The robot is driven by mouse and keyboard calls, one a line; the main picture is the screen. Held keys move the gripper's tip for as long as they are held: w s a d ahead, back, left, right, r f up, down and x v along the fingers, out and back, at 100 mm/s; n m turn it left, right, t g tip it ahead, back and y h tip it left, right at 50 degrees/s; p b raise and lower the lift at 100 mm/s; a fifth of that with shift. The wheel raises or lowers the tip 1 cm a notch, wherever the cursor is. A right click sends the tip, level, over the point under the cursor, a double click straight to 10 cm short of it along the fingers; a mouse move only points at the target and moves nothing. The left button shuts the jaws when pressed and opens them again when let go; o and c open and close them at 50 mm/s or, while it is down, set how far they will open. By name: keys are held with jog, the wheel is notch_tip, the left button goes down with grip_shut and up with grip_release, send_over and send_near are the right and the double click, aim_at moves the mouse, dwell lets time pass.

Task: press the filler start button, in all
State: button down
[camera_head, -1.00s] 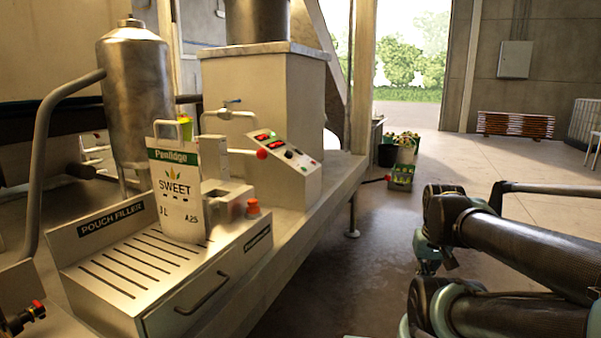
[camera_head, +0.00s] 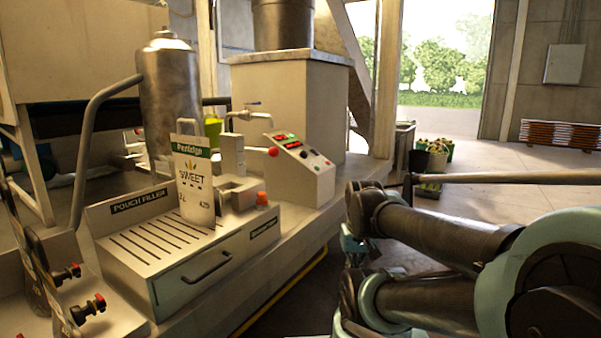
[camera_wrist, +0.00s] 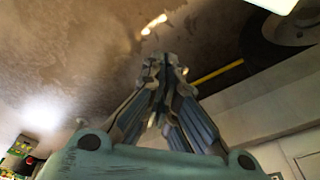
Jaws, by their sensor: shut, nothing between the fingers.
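The pouch filler (camera_head: 145,225) stands at left centre in the head view. Its sloped control panel (camera_head: 300,160) has red displays and several small buttons; their labels are too small to read, so I cannot tell which is the start button. An orange-red button (camera_head: 262,198) sits on the front part of the machine. A white Penridge Sweet pouch (camera_head: 196,195) stands upright on the slotted tray. My gripper (camera_wrist: 160,64) is shut and empty in the wrist view, over the floor and apart from the machine. The filler's buttons are not visible in the wrist view.
A red-knobbed valve (camera_head: 90,308) is at the lower left. A drawer with a handle (camera_head: 207,268) forms the filler's front. Containers of produce (camera_head: 430,160) stand on the floor behind. My arm fills the lower right; floor lies between it and the machine.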

jog(key=shift+a, duration=0.15)
notch_tip(320, 180, up, 26)
jog(key=f+n+t, duration=0.1)
jog(key=n+t, duration=0.1)
jog(key=t, duration=0.7)
send_over(317, 168)
jog(key=s+d, duration=0.3)
jog(key=d, duration=0.2)
jog(key=shift+w+a+r+h, duration=0.1)
jog(key=shift+a+r+h, duration=0.1)
jog(key=shift+r+h, duration=0.1)
jog(key=shift+f, duration=0.1)
jog(key=shift+w+a+f, duration=0.4)
jog(key=shift+a+f, duration=0.15)
jog(key=shift+f, duration=0.75)
jog(key=shift+w+a+f, duration=0.35)
jog(key=shift+a+f, duration=0.2)
jog(key=shift+f, duration=0.7)
jog(key=shift+w+a+f, duration=0.4)
jog(key=shift+a+f, duration=0.15)
jog(key=shift+f, duration=0.75)
jog(key=shift+w+a+f, duration=0.1)
jog(key=shift+a+f, duration=0.1)
jog(key=shift+f, duration=0.1)
